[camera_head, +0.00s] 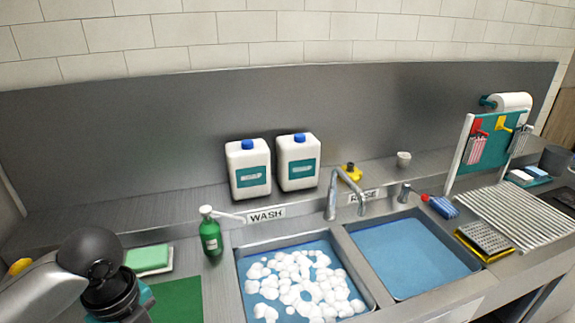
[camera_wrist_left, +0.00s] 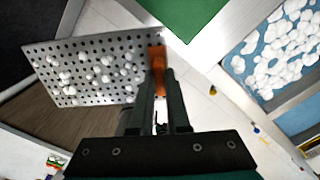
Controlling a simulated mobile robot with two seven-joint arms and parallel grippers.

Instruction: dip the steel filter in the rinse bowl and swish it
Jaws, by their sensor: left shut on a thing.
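The steel filter (camera_wrist_left: 85,68) is a flat perforated plate with an orange grip (camera_wrist_left: 157,70). White foam clings to its face. My left gripper (camera_wrist_left: 158,85) is shut on the orange grip, and the plate juts out to the left of the fingers. The filter is hidden in the head view, where only my left arm shows at the lower left. The rinse bowl (camera_head: 412,258) is the right-hand sink basin, holding clear blue water. The filter is apart from it, with floor visible around the plate. My right gripper is not in view.
The wash basin (camera_head: 300,285), full of suds, lies left of the rinse bowl. A tap (camera_head: 332,195) stands behind the basins. A green bottle (camera_head: 210,235) stands left of the wash basin. A grater (camera_head: 486,240) and a blue bottle (camera_head: 442,206) lie right of the rinse bowl.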

